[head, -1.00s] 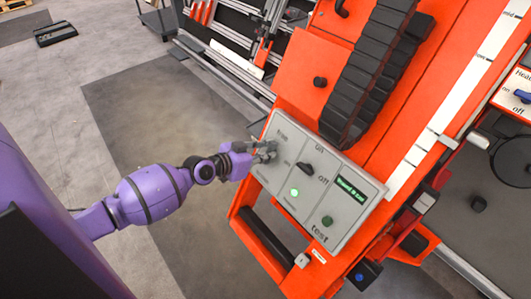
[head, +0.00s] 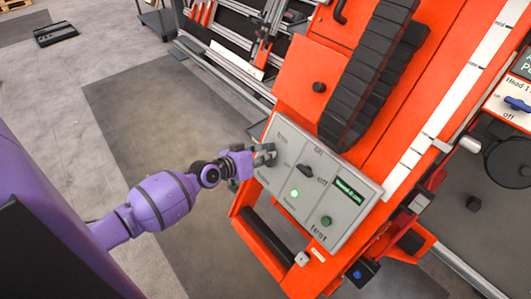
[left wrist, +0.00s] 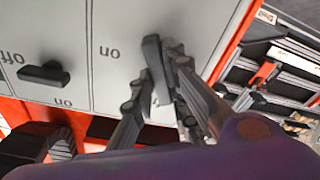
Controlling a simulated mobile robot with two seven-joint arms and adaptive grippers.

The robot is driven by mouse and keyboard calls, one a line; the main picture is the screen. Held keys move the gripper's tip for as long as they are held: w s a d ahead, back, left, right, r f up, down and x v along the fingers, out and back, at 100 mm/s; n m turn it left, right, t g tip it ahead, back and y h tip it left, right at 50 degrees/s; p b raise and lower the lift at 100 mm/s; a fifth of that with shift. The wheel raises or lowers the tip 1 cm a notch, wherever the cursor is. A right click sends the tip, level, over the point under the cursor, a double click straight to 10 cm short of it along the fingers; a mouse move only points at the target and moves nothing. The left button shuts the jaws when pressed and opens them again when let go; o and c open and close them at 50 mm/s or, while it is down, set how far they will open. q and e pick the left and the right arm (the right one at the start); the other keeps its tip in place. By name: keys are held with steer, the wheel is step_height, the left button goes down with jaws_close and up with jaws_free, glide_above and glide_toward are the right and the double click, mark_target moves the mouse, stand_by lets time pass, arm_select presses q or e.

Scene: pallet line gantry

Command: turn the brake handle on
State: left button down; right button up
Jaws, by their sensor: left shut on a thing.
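The brake handle (left wrist: 152,55) is a dark grey lever on the grey control panel (head: 342,212), beside the word "on" in the left wrist view. My right gripper is not in view.
An orange frame surrounds the panel. A black cable chain (head: 365,85) rises behind it.

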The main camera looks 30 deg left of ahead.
arm_select(q)
steer(key=n+p, duration=0.1)
steer(key=n, duration=0.2)
steer(key=n+p, duration=0.1)
steer(key=n, duration=0.1)
steer(key=shift+r+n+y+p, duration=0.2)
steer(key=shift+n+y+p, duration=0.1)
steer(key=shift+n+p, duration=0.1)
steer(key=n+p, duration=0.2)
steer(key=n, duration=0.2)
steer(key=shift+f+n+g+p, duration=0.1)
steer(key=shift+n+g+p, duration=0.25)
steer(key=shift+n, duration=0.45)
steer(key=shift+f+n+p, duration=0.1)
steer(key=shift+n+p, duration=0.2)
steer(key=shift+n, duration=0.3)
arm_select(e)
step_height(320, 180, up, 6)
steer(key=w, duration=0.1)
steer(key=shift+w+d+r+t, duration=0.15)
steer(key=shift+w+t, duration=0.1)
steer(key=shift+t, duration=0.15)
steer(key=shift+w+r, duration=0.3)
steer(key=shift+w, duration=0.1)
arm_select(q)
steer(key=c, duration=1.7)
jaws_free()
steer(key=shift+s, duration=0.1)
